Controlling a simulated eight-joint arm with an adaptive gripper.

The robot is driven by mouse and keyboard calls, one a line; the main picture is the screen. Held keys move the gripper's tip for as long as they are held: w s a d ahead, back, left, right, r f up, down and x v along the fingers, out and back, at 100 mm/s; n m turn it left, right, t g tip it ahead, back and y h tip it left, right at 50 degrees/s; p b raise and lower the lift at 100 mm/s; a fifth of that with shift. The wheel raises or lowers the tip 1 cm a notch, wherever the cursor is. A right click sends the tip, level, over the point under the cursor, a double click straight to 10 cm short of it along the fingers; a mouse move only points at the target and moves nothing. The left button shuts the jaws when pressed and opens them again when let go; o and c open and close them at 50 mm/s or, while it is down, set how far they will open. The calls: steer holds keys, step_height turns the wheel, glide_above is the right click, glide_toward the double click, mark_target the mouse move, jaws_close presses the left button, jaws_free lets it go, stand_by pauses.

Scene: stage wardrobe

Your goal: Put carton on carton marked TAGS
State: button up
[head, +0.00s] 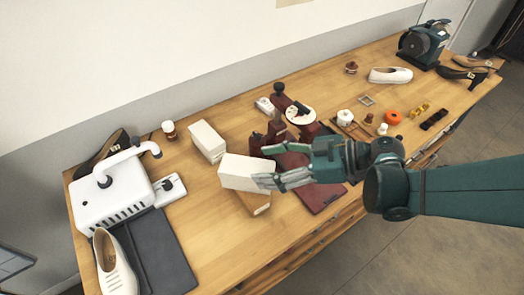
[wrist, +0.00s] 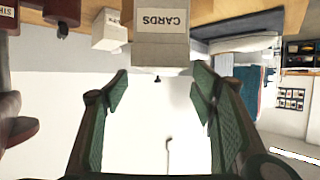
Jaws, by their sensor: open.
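A white carton (head: 246,171) lies on top of a brown carton (head: 257,203) on the bench. The end of the upper carton (wrist: 160,54) shows beyond my fingertips. Another white carton (head: 207,142) stands behind and to the left; it also shows in the wrist view (wrist: 110,32), its label too small to read. I can read no TAGS label. My gripper (head: 268,181) is open at the right end of the upper carton, its fingers apart and nothing visibly held.
A white sewing machine (head: 112,193) and a cream shoe (head: 113,264) stand at the left. Dark red equipment (head: 276,131) stands close behind my gripper. A small bottle (head: 169,130) is at the back. Bare bench (head: 200,205) lies left of the stacked cartons.

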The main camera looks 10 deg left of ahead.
steer(key=shift+p+v, duration=0.4)
steer(key=shift+v, duration=2.4)
steer(key=shift+f, duration=0.1)
steer(key=w+d+f+m+t+h, duration=0.15)
steer(key=d+m+t+h, duration=0.25)
steer(key=d+m+h, duration=0.6)
steer(key=d+r+m+t+h, duration=0.1)
steer(key=d+r+m, duration=0.1)
steer(key=d+m, duration=0.2)
steer(key=s+d+r+m+t+h, duration=0.1)
steer(key=d+r+m+t+h, duration=0.1)
steer(key=d, duration=0.8)
steer(key=shift+s+r+m, duration=0.3)
steer(key=shift+r+m, duration=0.45)
steer(key=shift+m, duration=0.25)
